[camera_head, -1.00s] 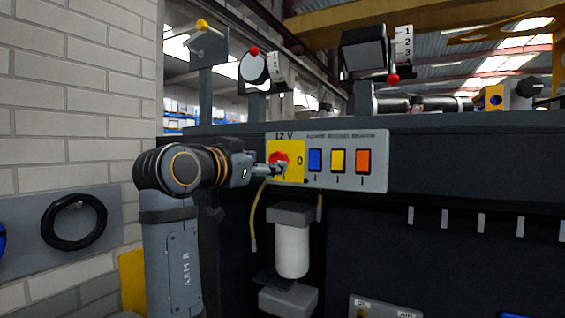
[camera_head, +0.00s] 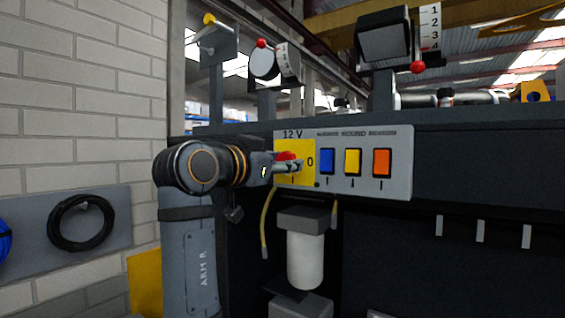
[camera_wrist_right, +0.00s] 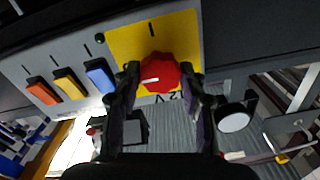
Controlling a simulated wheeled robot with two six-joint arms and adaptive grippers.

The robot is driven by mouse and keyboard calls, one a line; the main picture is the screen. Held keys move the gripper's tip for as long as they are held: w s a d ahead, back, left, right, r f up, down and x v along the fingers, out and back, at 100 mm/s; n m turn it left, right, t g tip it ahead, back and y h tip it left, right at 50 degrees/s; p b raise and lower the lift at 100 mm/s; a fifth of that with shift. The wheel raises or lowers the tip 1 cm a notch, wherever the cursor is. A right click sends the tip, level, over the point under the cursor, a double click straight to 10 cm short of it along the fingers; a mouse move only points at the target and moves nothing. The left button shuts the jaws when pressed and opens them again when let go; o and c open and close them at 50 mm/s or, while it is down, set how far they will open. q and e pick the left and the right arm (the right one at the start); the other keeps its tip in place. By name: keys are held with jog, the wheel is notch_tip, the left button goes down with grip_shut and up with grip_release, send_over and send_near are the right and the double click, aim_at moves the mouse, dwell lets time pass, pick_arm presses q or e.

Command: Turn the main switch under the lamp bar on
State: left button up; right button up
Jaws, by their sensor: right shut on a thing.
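The main switch is a red round knob (camera_head: 285,156) on a yellow plate (camera_head: 305,178) marked "12 V", at the left end of a grey switch panel. "0" stands to its right and a short dark mark below it. My right gripper (camera_head: 288,166) comes in from the left and is shut on the knob. In the right wrist view, where the panel appears upside down, the fingers flank the knob (camera_wrist_right: 160,72). Its white pointer there points left and slightly down, toward the "0" side. My left gripper is not in view.
Blue (camera_head: 327,161), yellow (camera_head: 353,162) and orange (camera_head: 382,162) rocker switches sit right of the plate. Levers with number scales (camera_head: 430,27) stand above the dark chassis. A white cylinder (camera_head: 305,262) hangs below the panel. A brick wall (camera_head: 80,100) is at the left.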

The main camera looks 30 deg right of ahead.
jog(key=shift+c, duration=1)
jog(key=shift+f+m, duration=0.1)
jog(key=shift+m, duration=0.2)
jog(key=shift+m+b, duration=2)
jog(key=shift+m, duration=6.6)
